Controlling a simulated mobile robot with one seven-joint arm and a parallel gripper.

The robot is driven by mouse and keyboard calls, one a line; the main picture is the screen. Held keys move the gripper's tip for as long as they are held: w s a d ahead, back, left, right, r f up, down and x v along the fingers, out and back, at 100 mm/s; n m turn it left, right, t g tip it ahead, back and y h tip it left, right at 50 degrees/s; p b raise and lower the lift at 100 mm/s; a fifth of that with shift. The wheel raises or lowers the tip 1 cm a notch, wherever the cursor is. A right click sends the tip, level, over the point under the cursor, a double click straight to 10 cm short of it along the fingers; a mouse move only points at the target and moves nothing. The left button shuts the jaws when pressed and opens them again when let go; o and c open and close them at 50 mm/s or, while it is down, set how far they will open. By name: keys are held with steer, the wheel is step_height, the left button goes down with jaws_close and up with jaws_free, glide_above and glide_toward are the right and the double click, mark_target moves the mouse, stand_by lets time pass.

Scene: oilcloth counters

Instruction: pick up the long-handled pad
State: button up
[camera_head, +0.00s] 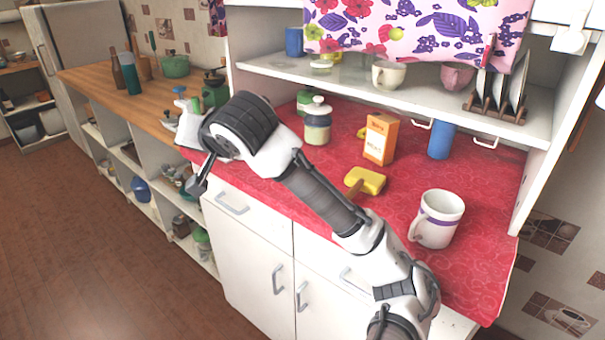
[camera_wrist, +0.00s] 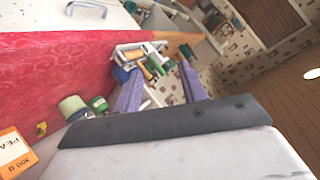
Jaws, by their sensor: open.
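The long-handled pad is a yellow sponge-like block (camera_head: 367,180) with a brown handle, lying on the red counter in the head view. Its handle runs toward the lower left and is partly hidden behind my arm. My gripper (camera_head: 193,188) is at the left, out past the counter's front edge and well away from the pad. In the wrist view the two purple fingers of my gripper (camera_wrist: 160,88) stand apart with nothing between them. I cannot make out the pad for certain in that view.
On the red counter (camera_head: 402,190) are an orange box (camera_head: 380,138), a white-lidded jar (camera_head: 317,122), a blue cylinder (camera_head: 441,139) and a white mug with a purple band (camera_head: 437,219). A shelf (camera_head: 400,88) with cups and a plate rack overhangs the back. Open floor (camera_head: 90,230) lies left.

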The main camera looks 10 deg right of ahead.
steer(key=s+d+f+m+g+h+p, duration=0.1)
steer(key=s+d+m+g+h, duration=0.3)
steer(key=d, duration=0.8)
steer(key=s+d+f+m+g+h+p, duration=0.1)
steer(key=s+d+f+m+g+h, duration=0.25)
steer(key=d, duration=0.95)
steer(key=shift+m+t, duration=0.55)
steer(key=x, duration=0.2)
steer(key=s+x, duration=0.1)
steer(key=x, duration=0.2)
steer(key=shift+w+f, duration=0.1)
steer(key=shift+f, duration=0.3)
steer(key=shift+p+x, duration=0.55)
steer(key=shift+x, duration=2.35)
steer(key=shift+w+a, duration=0.1)
steer(key=shift+a, duration=0.05)
jaws_close()
